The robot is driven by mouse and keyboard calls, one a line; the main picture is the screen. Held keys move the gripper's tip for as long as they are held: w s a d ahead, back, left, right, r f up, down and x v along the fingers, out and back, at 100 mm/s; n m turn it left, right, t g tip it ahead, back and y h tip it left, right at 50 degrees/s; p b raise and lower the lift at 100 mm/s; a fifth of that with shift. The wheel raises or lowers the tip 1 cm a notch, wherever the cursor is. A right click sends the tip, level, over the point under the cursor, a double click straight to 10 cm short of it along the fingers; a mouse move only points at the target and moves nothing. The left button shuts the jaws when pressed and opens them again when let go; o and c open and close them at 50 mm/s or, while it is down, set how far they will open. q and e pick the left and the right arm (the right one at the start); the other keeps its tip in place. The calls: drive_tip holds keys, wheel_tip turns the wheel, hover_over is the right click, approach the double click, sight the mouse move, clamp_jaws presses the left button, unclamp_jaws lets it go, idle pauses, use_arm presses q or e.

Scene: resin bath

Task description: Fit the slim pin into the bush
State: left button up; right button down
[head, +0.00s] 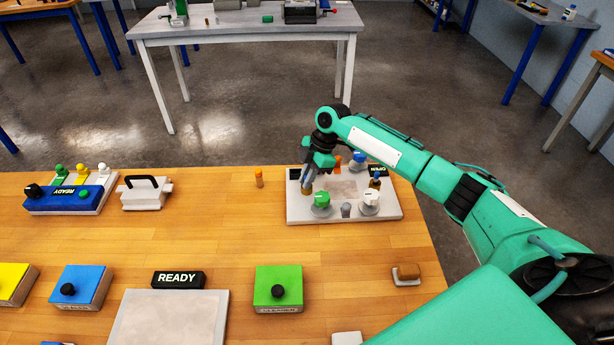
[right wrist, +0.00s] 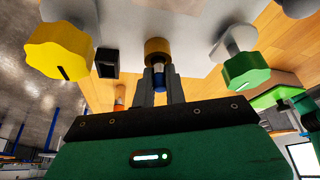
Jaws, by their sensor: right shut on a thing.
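My right gripper (head: 307,182) is over the left part of a pale plate (head: 296,213), pointing down. In the right wrist view its fingers (right wrist: 159,88) are shut on a slim pin (right wrist: 158,72), grey with a blue part. A brass-coloured bush (right wrist: 157,48) lies right at the pin's far end, in line with it. The bush also shows below the fingers in the head view (head: 306,191). I cannot tell whether the pin's end is inside the bush or only against it. My left gripper is out of view.
Close by on the plate are a green knob (head: 321,200), a white knob (head: 369,197) and a blue knob (head: 358,158). A yellow knob (right wrist: 58,50) shows in the wrist view. An orange peg (head: 259,178) stands left of the plate. Table ahead of the READY sign (head: 178,280) is clear.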

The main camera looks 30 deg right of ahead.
drive_tip(key=c, duration=1.4)
unclamp_jaws()
drive_tip(key=shift+c, duration=0.2)
drive_tip(key=b+v, duration=0.2)
drive_tip(key=v, duration=1)
drive_tip(key=shift+r, duration=0.1)
